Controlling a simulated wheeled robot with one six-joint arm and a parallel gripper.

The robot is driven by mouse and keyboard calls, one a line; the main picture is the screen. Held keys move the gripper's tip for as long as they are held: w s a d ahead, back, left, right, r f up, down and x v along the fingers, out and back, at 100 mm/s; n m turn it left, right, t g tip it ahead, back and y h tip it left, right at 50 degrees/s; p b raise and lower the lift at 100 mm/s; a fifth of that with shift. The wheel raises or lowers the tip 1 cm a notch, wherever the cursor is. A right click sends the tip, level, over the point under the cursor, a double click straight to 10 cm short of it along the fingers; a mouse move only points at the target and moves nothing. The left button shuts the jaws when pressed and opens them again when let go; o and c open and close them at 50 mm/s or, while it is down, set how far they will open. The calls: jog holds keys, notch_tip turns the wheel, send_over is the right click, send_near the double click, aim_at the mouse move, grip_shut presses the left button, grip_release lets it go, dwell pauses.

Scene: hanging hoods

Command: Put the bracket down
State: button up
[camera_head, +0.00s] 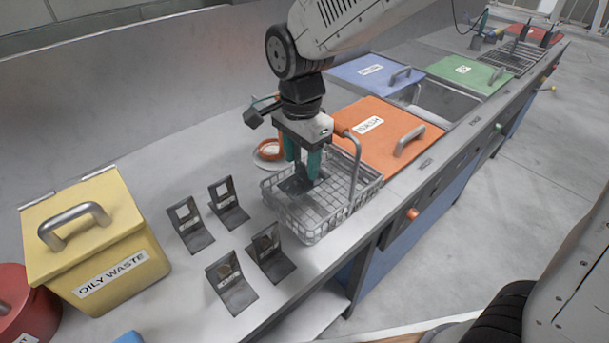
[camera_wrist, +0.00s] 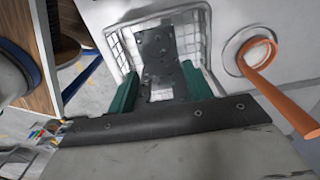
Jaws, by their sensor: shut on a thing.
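My gripper (camera_head: 303,170) points down over the wire basket (camera_head: 314,232), its green fingers reaching inside the basket's outline. It is shut on a dark bracket (camera_head: 291,185), which is partly hidden by the fingers. In the wrist view the bracket (camera_wrist: 158,48) is a dark plate with holes and a small label, lying between the two green fingers (camera_wrist: 160,88), with the basket's mesh (camera_wrist: 118,46) behind it. I cannot tell whether the bracket touches the basket floor. No other bracket shows in the basket.
Several similar dark brackets (camera_head: 232,287) stand on the counter left of the basket. A yellow oily waste bin (camera_head: 110,245) is farther left. An orange-handled item (camera_wrist: 262,58) lies on a round white dish behind the basket. An orange lid (camera_head: 375,135) adjoins the basket's right.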

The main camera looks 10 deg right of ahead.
aim_at(301, 182)
jog(key=shift+f, duration=2.4)
jog(key=shift+f, duration=0.1)
jog(key=shift+f, duration=0.5)
jog(key=o, duration=1.4)
jog(key=shift+c, duration=0.2)
notch_tip(301, 182, up, 13)
jog(key=s+d+r+n+t, duration=0.1)
jog(key=s+d+r+n, duration=0.1)
jog(key=s+d+n, duration=0.9)
jog(key=s+d, duration=0.8)
jog(key=d, duration=0.1)
jog(key=shift+s+d, duration=0.35)
jog(key=shift+d, duration=0.05)
